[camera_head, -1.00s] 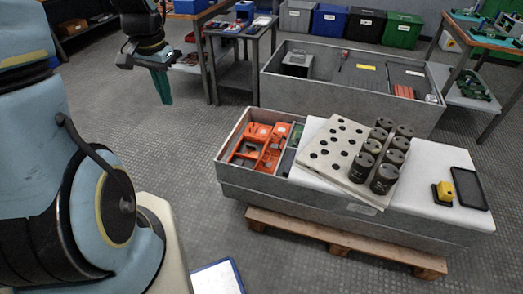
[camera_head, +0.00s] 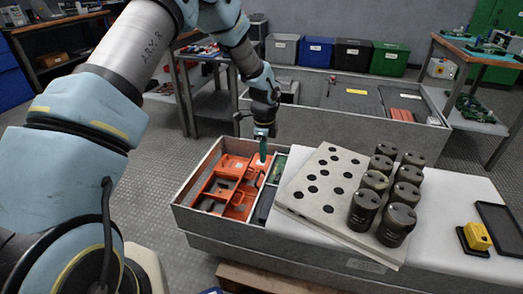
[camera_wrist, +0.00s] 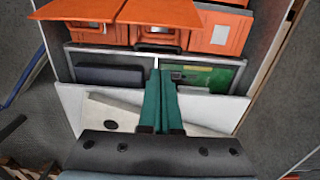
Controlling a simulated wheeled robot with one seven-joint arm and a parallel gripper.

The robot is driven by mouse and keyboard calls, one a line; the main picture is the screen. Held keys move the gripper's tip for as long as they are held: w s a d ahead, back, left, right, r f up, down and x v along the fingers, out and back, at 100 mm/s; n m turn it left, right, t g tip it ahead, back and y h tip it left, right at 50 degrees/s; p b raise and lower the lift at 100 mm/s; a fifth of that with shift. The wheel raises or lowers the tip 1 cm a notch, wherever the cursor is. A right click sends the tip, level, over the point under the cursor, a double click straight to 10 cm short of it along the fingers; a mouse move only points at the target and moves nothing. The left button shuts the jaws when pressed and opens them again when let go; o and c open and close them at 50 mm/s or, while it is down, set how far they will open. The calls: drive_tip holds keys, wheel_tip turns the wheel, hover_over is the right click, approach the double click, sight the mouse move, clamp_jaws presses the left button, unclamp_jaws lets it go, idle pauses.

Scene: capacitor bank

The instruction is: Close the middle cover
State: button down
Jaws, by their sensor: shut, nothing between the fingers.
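Several orange housings (camera_head: 230,190) sit in the left compartment of the grey crate. In the wrist view, orange flaps stand out over the left housing and the middle housing (camera_wrist: 158,37). I take the middle flap (camera_wrist: 165,12) to be the middle cover; it looks raised, but its upper part is cut off by the picture's top edge. The right housing (camera_wrist: 221,33) shows its front with a white label. My gripper (camera_wrist: 160,66) has its green fingers together and empty. In the head view my gripper (camera_head: 263,158) points down over the crate, close to the housings; contact cannot be told.
A narrow tray with a green circuit board (camera_wrist: 206,77) and a dark block (camera_wrist: 109,75) lies beside the housings. A pale board with holes (camera_head: 322,185) and several dark capacitors (camera_head: 395,222) stand on the right. A yellow block (camera_head: 477,236) lies further right.

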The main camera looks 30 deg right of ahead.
drive_tip(key=f, duration=0.1)
drive_tip(key=w+a+f, duration=0.1)
drive_tip(key=a+f, duration=0.1)
drive_tip(key=f, duration=0.1)
drive_tip(key=shift+w+f, duration=0.1)
drive_tip(key=shift+w, duration=0.3)
drive_tip(key=shift+w+a+r, duration=0.2)
drive_tip(key=shift+w+a, duration=0.2)
drive_tip(key=shift+a, duration=0.05)
drive_tip(key=shift+w, duration=0.1)
drive_tip(key=shift+w+a+r+g+h, duration=0.2)
drive_tip(key=shift+w+a+g+h, duration=0.05)
drive_tip(key=shift+a+g+h, duration=0.1)
